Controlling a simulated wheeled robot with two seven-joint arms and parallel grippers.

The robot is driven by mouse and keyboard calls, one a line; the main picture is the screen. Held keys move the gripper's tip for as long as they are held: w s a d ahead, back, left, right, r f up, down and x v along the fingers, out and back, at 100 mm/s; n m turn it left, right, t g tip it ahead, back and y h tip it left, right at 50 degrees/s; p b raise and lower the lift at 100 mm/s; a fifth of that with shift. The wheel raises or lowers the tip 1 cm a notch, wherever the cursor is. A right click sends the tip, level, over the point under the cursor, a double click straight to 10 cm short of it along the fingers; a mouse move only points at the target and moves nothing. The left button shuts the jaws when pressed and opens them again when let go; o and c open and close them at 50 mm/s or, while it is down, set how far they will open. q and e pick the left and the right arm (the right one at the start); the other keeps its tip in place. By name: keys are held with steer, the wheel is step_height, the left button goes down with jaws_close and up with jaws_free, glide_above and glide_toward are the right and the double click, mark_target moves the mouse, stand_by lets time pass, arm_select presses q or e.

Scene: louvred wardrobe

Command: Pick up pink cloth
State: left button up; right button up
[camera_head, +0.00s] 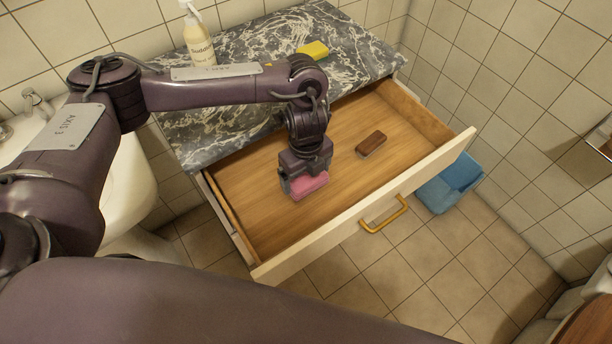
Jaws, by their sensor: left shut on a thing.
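The pink cloth (308,185) is a small folded block low in the open drawer (262,222), towards its left side. My left gripper (305,178) points down into the drawer and is shut on the cloth. The fingers hide part of the cloth, and I cannot tell whether it still touches the drawer floor. My right gripper is not in view.
A brown block (371,143) lies in the drawer to the right. A soap bottle (198,38) and a yellow sponge (313,49) stand on the marble top (347,40).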

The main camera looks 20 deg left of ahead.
mark_target(306, 177)
arm_select(q)
step_height(306, 177, up, 18)
steer(key=p, duration=0.3)
steer(key=shift+r+p, duration=0.2)
steer(key=shift+p, duration=0.2)
